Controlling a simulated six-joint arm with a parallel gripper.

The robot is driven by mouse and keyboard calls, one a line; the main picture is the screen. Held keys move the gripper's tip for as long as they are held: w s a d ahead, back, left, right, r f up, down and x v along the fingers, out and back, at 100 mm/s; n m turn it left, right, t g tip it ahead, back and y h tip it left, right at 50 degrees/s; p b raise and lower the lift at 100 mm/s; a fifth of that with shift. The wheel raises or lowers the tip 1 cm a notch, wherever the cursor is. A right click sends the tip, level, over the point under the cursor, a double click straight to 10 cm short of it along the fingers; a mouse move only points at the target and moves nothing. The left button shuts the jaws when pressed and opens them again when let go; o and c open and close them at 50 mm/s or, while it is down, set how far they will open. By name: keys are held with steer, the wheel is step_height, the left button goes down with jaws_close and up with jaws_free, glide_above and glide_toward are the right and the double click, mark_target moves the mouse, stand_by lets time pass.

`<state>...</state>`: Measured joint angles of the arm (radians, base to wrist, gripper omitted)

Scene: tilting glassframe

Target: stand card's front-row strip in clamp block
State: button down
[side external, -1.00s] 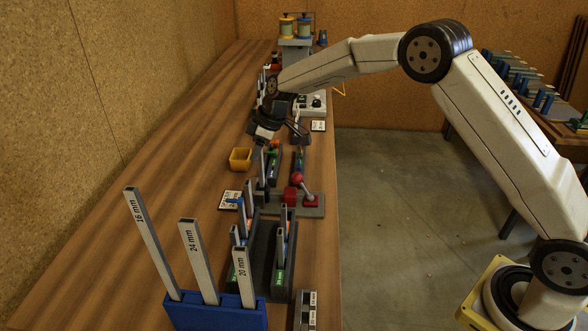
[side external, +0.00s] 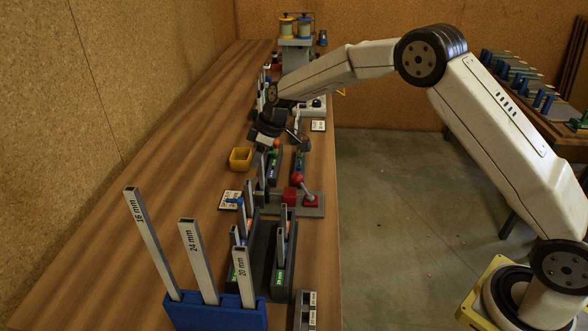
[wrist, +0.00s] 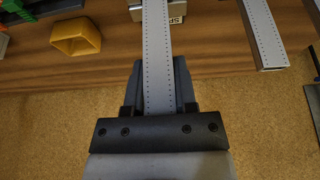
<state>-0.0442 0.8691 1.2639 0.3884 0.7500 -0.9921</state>
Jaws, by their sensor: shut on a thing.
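In the wrist view my gripper (wrist: 157,110) is shut on a grey strip (wrist: 157,50) with dotted edges, which points straight away from the fingers. In the side view my gripper (side external: 270,138) is above the bench, near the yellow bin; the held strip is hard to make out there. The clamp block (side external: 313,211) appears to be the grey base with a red knob lever (side external: 299,178) and a red block. A white card (side external: 229,200) lies left of it, its print too small to read. A white label (wrist: 178,13) partly shows behind the held strip.
The yellow bin (side external: 241,158) stands left of my gripper. A blue rack (side external: 215,314) holds tall bars marked 16, 24 and 20 mm in front. A dark slotted tray (side external: 265,262) holds upright strips. Another grey strip (wrist: 263,35) is at right in the wrist view. The bench's left side is clear.

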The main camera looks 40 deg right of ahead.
mark_target(259, 166)
steer(key=shift+f, duration=1.65)
steer(key=shift+c, duration=1.6)
jaws_free()
steer(key=v, duration=0.7)
steer(key=shift+r, duration=0.3)
steer(key=shift+s+d, duration=0.15)
steer(key=shift+s, duration=0.05)
steer(key=s+d+m+h, duration=0.1)
steer(key=s+m, duration=0.2)
steer(key=s, duration=0.7)
steer(key=s+d+f+m+h, duration=0.1)
steer(key=s+d+m, duration=0.1)
steer(key=s, duration=0.8)
steer(key=s+d+f+m+h, duration=0.1)
steer(key=s+m, duration=0.3)
steer(key=s, duration=0.7)
steer(key=shift+d+f+g, duration=0.25)
steer(key=shift+d+g, duration=0.05)
steer(key=shift+d, duration=0.25)
